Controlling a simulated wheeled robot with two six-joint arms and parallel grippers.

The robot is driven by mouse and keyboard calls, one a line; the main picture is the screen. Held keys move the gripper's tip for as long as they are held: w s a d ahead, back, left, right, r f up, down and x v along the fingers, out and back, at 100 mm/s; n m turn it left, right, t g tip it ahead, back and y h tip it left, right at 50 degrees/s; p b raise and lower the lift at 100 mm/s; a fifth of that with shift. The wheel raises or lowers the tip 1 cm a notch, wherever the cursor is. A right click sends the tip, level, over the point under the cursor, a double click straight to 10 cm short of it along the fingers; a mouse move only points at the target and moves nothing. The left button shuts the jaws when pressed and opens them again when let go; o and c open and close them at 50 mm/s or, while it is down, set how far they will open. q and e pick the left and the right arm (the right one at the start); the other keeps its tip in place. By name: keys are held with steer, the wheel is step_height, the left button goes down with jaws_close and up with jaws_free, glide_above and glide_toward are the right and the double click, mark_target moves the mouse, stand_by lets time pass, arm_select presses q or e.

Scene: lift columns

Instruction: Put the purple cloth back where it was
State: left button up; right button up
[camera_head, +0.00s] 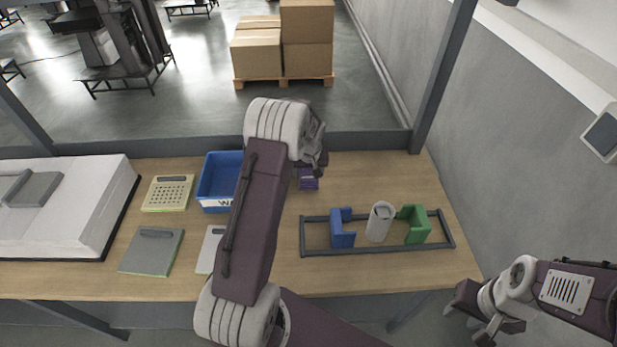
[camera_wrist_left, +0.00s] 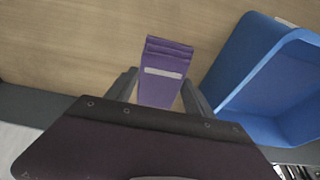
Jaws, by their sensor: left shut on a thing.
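The purple cloth (camera_head: 309,182) is a small folded strip with a pale band, seen in part below my left gripper in the head view. In the left wrist view the purple cloth (camera_wrist_left: 165,62) sits between the two fingers of my left gripper (camera_wrist_left: 161,92), which is shut on it. In the head view my left gripper (camera_head: 313,165) is over the back of the table, right of the blue bin. My right gripper (camera_head: 468,322) is empty, off the table's front right corner, its fingers apart.
The blue bin (camera_head: 213,206) stands close left of the cloth, partly behind my arm. A calculator-like pad (camera_head: 167,196) and grey board (camera_head: 150,255) lie left.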

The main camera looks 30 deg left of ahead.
mark_target(308, 175)
arm_select(q)
steer(key=shift+a+f, duration=0.1)
steer(key=shift+f, duration=1.55)
steer(key=o, duration=1.2)
steer(key=shift+r, duration=0.55)
steer(key=v, duration=1.1)
steer(key=shift+s+r, duration=0.1)
steer(key=shift+s, duration=0.1)
steer(key=s+d+m, duration=0.2)
steer(key=s+d, duration=0.2)
steer(key=s, duration=0.3)
steer(key=s+d+f+m+g+h, duration=0.1)
steer(key=s+d+m, duration=0.1)
steer(key=s+d, duration=0.3)
steer(key=s+d+f+m+h, duration=0.1)
steer(key=s+d, duration=0.3)
steer(key=s, duration=0.6)
steer(key=shift+d+f+m+g, duration=0.1)
steer(key=shift+d+m+g, duration=0.1)
steer(key=shift+m+g, duration=0.25)
